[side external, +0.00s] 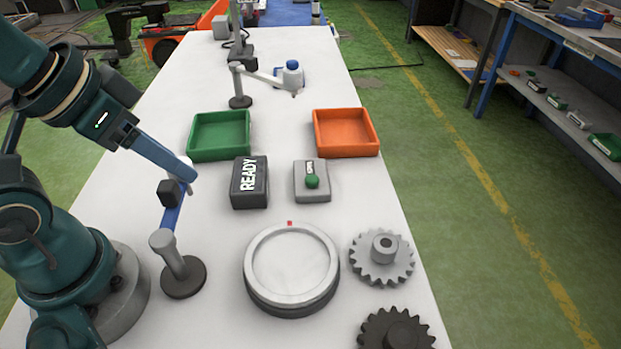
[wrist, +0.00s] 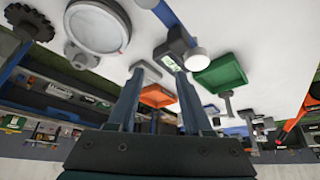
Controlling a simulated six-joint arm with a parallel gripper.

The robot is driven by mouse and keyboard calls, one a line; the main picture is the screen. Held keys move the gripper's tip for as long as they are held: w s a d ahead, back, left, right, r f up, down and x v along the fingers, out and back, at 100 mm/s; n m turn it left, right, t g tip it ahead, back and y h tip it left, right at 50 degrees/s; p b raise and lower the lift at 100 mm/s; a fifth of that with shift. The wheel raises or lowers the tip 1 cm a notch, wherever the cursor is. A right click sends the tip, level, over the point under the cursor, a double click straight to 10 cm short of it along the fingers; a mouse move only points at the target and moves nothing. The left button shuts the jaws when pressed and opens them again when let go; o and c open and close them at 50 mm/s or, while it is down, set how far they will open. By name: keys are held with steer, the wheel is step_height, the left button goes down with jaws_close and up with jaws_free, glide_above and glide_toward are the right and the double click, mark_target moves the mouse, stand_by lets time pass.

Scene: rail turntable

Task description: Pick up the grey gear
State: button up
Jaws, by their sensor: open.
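The grey gear (side external: 362,265) lies flat on the white table, right of the round turntable, with a raised hub at its centre. It seems to show small near the upper left of the wrist view (wrist: 74,54). A dark gear (side external: 378,338) lies nearer the camera, cut by the lower frame edge; it also shows in the wrist view (wrist: 28,20). My gripper (side external: 191,173) is raised at the left, across the turntable from the grey gear and well apart from it. In the wrist view its two fingers (wrist: 158,66) are apart, with nothing held between them.
The turntable (side external: 292,262) has a red mark at its back rim. Behind it stand a READY box (side external: 250,182), a green-button box (side external: 300,190), a green tray (side external: 222,155) and an orange tray (side external: 345,152). A post with a blue arm (side external: 170,240) stands beside my gripper.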

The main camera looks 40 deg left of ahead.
steer(key=shift+o, duration=0.3)
steer(key=o, duration=0.4)
